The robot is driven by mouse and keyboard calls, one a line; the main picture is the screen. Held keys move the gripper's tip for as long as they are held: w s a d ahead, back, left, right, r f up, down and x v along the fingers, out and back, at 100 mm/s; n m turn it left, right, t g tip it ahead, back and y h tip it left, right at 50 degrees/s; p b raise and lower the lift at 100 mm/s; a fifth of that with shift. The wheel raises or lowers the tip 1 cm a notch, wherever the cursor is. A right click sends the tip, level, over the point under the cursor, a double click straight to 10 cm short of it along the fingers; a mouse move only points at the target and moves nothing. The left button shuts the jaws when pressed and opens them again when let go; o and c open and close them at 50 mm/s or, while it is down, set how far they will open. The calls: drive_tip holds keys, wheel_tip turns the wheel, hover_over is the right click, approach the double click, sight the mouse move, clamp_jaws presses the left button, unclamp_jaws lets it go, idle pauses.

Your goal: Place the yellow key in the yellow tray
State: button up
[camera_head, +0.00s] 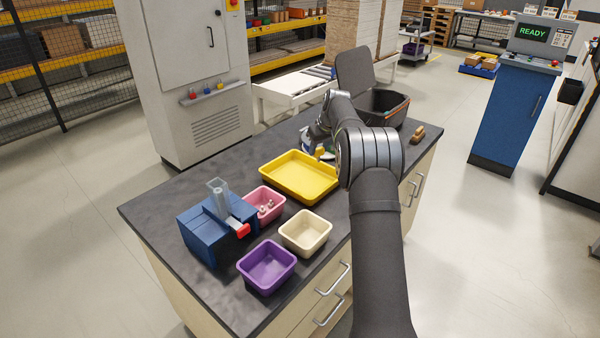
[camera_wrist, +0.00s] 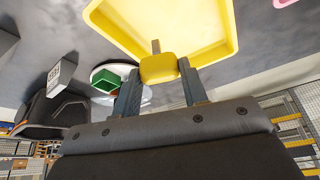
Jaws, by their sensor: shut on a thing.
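The yellow tray (camera_head: 284,188) lies empty on the dark worktop, near its middle. In the wrist view the tray (camera_wrist: 205,58) fills the top centre. My gripper (camera_wrist: 158,82) is shut on the yellow key (camera_wrist: 159,69), with one finger on each side of its wide head. The key's thin shaft (camera_wrist: 155,46) points away from the fingers and shows against the tray floor. In the head view the key (camera_head: 320,152) appears at the tray's far right edge, and my arm hides most of the gripper. Its height above the tray is hard to tell.
Pink (camera_head: 265,203), cream (camera_head: 305,232) and purple (camera_head: 267,266) bins stand in front of the tray, beside a blue device (camera_head: 207,236). A black bin (camera_head: 381,106) stands at the far end.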

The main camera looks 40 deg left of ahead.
drive_tip(key=w+d, duration=0.2)
drive_tip(key=w, duration=0.1)
hover_over(299, 178)
wheel_tip(299, 178, down, 7)
drive_tip(key=shift+f, duration=1.9)
drive_tip(key=shift+f, duration=0.1)
drive_tip(key=shift+f, duration=0.1)
drive_tip(key=o, duration=1)
drive_tip(key=shift+c, duration=0.2)
drive_tip(key=v, duration=1.2)
